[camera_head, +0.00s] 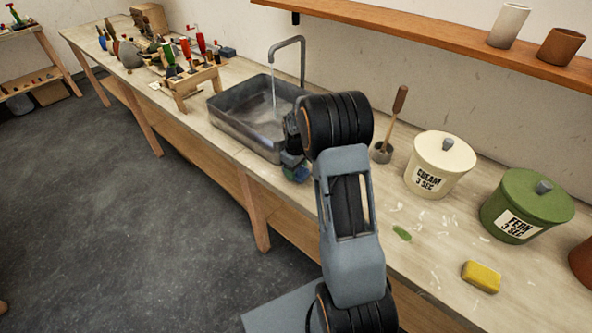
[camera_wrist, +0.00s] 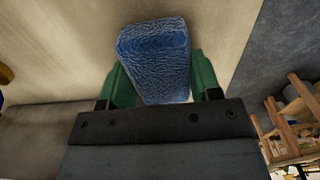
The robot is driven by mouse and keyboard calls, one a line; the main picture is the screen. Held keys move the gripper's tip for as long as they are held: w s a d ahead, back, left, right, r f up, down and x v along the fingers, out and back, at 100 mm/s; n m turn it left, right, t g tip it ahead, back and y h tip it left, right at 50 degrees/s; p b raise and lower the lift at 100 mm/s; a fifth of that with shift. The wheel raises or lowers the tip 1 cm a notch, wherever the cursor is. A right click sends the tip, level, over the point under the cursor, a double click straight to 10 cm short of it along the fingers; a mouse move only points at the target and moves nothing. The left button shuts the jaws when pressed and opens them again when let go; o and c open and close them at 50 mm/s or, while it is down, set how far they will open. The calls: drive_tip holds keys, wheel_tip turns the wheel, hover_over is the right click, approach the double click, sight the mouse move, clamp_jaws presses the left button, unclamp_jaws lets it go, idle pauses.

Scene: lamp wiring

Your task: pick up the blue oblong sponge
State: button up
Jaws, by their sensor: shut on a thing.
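The blue oblong sponge (camera_wrist: 153,58) fills the upper middle of the wrist view, between the two green fingers of my gripper (camera_wrist: 160,82). The fingers are shut on its sides. In the head view my gripper (camera_head: 294,168) is near the front edge of the bench, just in front of the sink. Only a small bit of blue (camera_head: 297,174) shows there, mostly hidden by my arm. Whether the sponge touches the bench top is hard to tell.
A metal sink (camera_head: 232,115) with running water lies behind and left of my gripper. A cream pot (camera_head: 440,163), a green pot (camera_head: 525,205) and a yellow sponge (camera_head: 481,276) stand to the right. A wooden tool rack (camera_head: 193,86) is beyond the sink.

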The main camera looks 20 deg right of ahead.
drive_tip(key=shift+r, duration=0.55)
drive_tip(key=s+a+r+b, duration=0.3)
drive_tip(key=s+a+r, duration=0.3)
drive_tip(key=a+r, duration=0.5)
drive_tip(key=shift+s+a+r, duration=0.3)
drive_tip(key=shift+a+r, duration=0.1)
drive_tip(key=shift+a, duration=0.3)
